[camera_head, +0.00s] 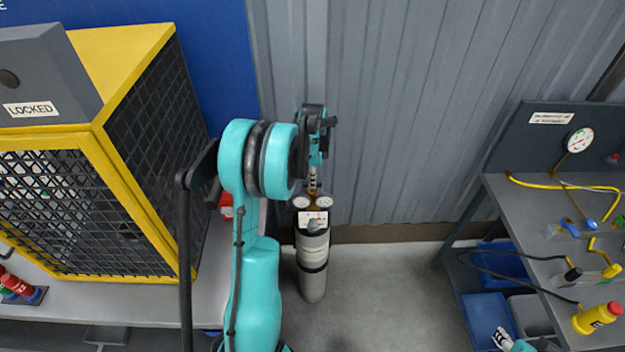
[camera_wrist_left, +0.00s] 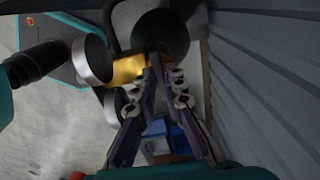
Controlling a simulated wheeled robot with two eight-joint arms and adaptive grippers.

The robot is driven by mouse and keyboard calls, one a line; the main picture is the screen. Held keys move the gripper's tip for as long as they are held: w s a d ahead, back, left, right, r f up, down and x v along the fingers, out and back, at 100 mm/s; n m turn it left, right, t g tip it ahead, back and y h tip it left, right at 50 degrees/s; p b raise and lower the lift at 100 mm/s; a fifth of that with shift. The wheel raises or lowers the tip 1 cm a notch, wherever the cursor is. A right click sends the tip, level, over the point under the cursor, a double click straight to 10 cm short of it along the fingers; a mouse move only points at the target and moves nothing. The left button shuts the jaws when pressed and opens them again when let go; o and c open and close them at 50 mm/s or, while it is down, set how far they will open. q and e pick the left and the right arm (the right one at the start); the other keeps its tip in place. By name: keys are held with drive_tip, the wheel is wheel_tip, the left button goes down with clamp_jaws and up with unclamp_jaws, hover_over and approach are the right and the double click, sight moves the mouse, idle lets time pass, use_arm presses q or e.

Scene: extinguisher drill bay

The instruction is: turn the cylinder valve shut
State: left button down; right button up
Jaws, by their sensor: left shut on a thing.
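The grey gas cylinder (camera_head: 312,265) stands upright on the floor against the corrugated wall. Two round gauges (camera_head: 324,202) sit at its top beside brass valve parts. My left gripper (camera_head: 313,186) reaches down from above to the cylinder's top. In the left wrist view the two fingers (camera_wrist_left: 156,62) come close together at the brass valve (camera_wrist_left: 130,68) and are shut on it; the fingers hide part of it, and the valve's turn position cannot be told. My right gripper (camera_head: 503,340) shows only in part at the bottom edge, and its jaws cannot be made out.
A yellow mesh cage marked LOCKED (camera_head: 150,130) stands on a grey bench at left, close to my left arm. A workbench (camera_head: 505,200) with a gauge, hoses and fittings is at right, with blue bins (camera_head: 485,315) below. Floor between is clear.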

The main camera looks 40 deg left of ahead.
use_arm(q)
drive_tip(key=c, duration=1.6)
unclamp_jaws()
wheel_tip(320, 180, up, 12)
drive_tip(key=shift+d, duration=0.1)
drive_tip(key=s+d+r+n+t+b, duration=0.15)
drive_tip(key=s+d, duration=0.25)
drive_tip(key=d, duration=0.4)
drive_tip(key=s+d+r+n+t, duration=0.2)
drive_tip(key=s+d+n, duration=0.1)
drive_tip(key=d, duration=0.5)
drive_tip(key=s+d+f+n+t, duration=0.3)
drive_tip(key=s+d+f+n, duration=0.2)
drive_tip(key=s+d, duration=0.5)
drive_tip(key=shift+s+d+n+t, duration=0.15)
drive_tip(key=shift+d+n+t, duration=0.2)
drive_tip(key=shift+d, duration=0.1)
